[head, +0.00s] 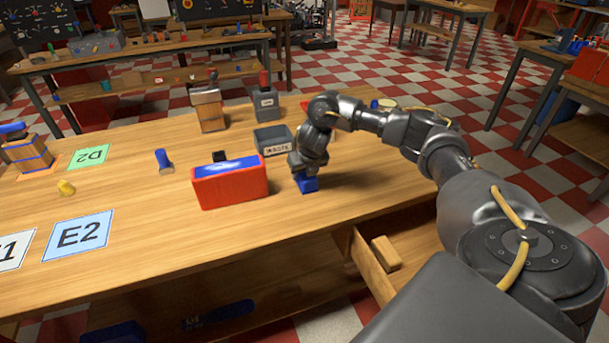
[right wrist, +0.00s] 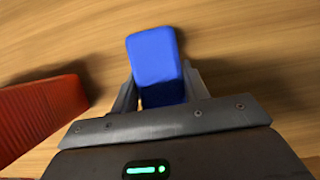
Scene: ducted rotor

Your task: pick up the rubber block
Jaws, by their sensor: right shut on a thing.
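A blue block (head: 306,184), which I take to be the rubber block, is at the tabletop to the right of the red and blue box. My right gripper (head: 308,172) points down from above and is shut on it. In the right wrist view the blue block (right wrist: 156,58) sits between the two fingers (right wrist: 160,95), its far end sticking out past them. I cannot tell whether the block touches the wood or is just above it. My left gripper is not in view.
The red box with a blue top (head: 230,187) stands close to the left of the block. A grey labelled bin (head: 273,140) is behind. A drawer (head: 372,268) stands open at the front, with a wooden block (head: 386,253) inside. Cards E2 (head: 78,236) and D2 (head: 90,157) lie left.

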